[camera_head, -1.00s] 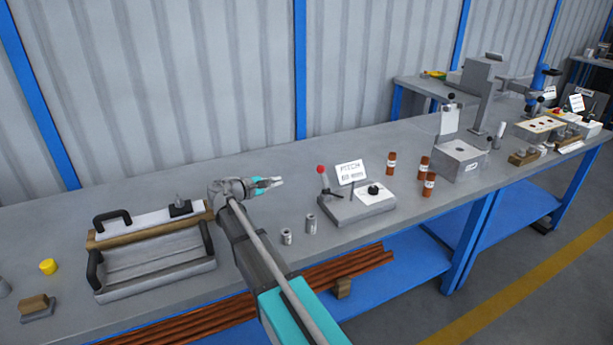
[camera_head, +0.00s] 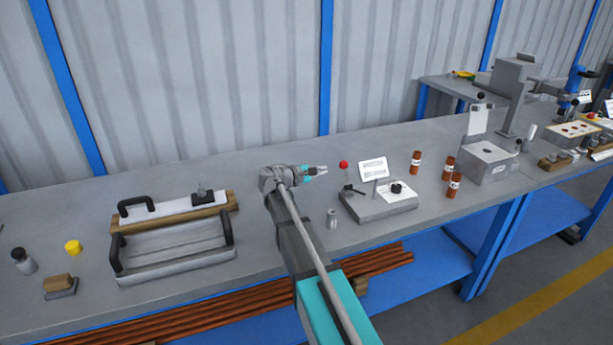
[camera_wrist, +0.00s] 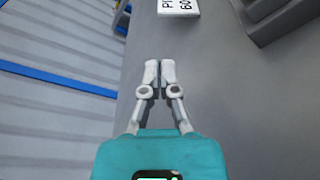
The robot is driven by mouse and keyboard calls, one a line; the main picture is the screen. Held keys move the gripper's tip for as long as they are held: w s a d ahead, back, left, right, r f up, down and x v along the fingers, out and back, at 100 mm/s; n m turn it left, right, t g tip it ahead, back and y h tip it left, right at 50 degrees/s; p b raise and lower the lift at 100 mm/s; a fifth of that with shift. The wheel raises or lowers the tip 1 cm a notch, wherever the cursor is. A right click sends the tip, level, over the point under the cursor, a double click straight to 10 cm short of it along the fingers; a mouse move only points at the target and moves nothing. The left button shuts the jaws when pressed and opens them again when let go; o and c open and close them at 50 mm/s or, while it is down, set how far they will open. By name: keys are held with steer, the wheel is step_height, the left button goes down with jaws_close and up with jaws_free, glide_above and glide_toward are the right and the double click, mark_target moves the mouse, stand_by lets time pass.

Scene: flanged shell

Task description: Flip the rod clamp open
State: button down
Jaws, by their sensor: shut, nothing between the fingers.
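My gripper (camera_head: 322,169) is shut and empty, held above the bench, left of a grey fixture block (camera_head: 378,208). The block carries a red ball knob (camera_head: 343,163), a black lever (camera_head: 354,190), a black knob (camera_head: 397,187) and a tilted white sign (camera_head: 373,168). I cannot tell for sure which part is the rod clamp. In the wrist view my fingertips (camera_wrist: 160,68) are together with nothing between them. The sign (camera_wrist: 178,7) shows at the top edge, and a grey block (camera_wrist: 270,20) at top right.
A small metal cylinder (camera_head: 332,218) stands in front of the fixture. Several brown bottles (camera_head: 449,168) stand to its right. A grey tray with black handles (camera_head: 175,255) lies left of my arm. The corrugated wall (camera_head: 200,80) is behind the bench.

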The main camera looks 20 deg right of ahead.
mark_target(346, 174)
steer(key=shift+s+d+r+p, duration=0.55)
steer(key=shift+s+d, duration=0.1)
steer(key=shift+d, duration=0.1)
steer(key=shift+s+d+r+p, duration=0.5)
steer(key=shift+s+d+p, duration=0.1)
steer(key=shift+d, duration=0.1)
